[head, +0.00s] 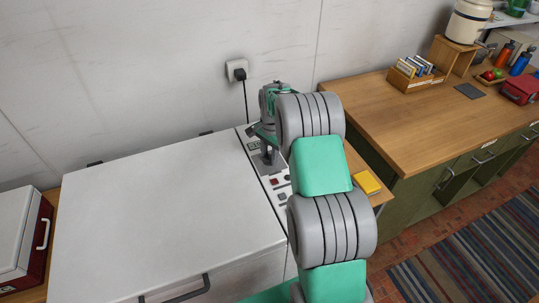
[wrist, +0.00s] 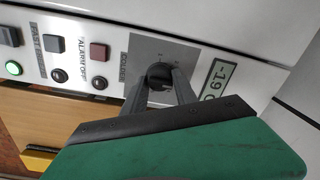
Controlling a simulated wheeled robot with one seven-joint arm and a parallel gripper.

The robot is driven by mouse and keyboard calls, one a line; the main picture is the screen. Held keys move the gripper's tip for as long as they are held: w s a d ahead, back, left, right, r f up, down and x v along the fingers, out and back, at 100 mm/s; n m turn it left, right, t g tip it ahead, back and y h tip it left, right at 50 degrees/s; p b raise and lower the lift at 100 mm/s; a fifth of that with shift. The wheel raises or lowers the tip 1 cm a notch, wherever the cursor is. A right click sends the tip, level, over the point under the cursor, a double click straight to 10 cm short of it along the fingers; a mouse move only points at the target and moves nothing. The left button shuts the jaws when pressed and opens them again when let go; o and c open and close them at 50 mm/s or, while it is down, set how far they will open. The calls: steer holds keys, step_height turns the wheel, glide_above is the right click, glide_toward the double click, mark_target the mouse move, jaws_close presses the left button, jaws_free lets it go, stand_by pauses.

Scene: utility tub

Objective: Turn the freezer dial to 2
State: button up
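The freezer dial (wrist: 159,74) is a small black knob on a grey square plate (wrist: 152,50) in the wrist view. The numbers around it are too small to read. My gripper (wrist: 160,82) has its two grey fingers on either side of the knob, and they appear to touch it. The white chest freezer (head: 165,205) has its lid shut. In the head view my gripper (head: 264,158) is over the control strip at the freezer's right edge, and my arm hides the dial.
Beside the dial are a digital display (wrist: 217,80), partly covered by my gripper, a dark red switch (wrist: 99,51), a grey switch (wrist: 52,43) and a lit green lamp (wrist: 13,67). A yellow block (head: 367,182) and a wooden counter (head: 420,120) are to the right.

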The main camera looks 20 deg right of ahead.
jaws_close()
steer(key=shift+n+b, duration=0.35)
steer(key=shift+n, duration=0.05)
steer(key=shift+f+n+b, duration=0.15)
steer(key=shift+n+b, duration=0.35)
steer(key=shift+n, duration=0.1)
steer(key=shift+w+n+b, duration=0.1)
steer(key=shift+n+b, duration=0.65)
steer(key=shift+n, duration=0.45)
steer(key=n+b, duration=0.2)
steer(key=n, duration=0.3)
steer(key=shift+r, duration=0.2)
steer(key=shift+n, duration=0.4)
steer(key=o, duration=0.5)
jaws_free()
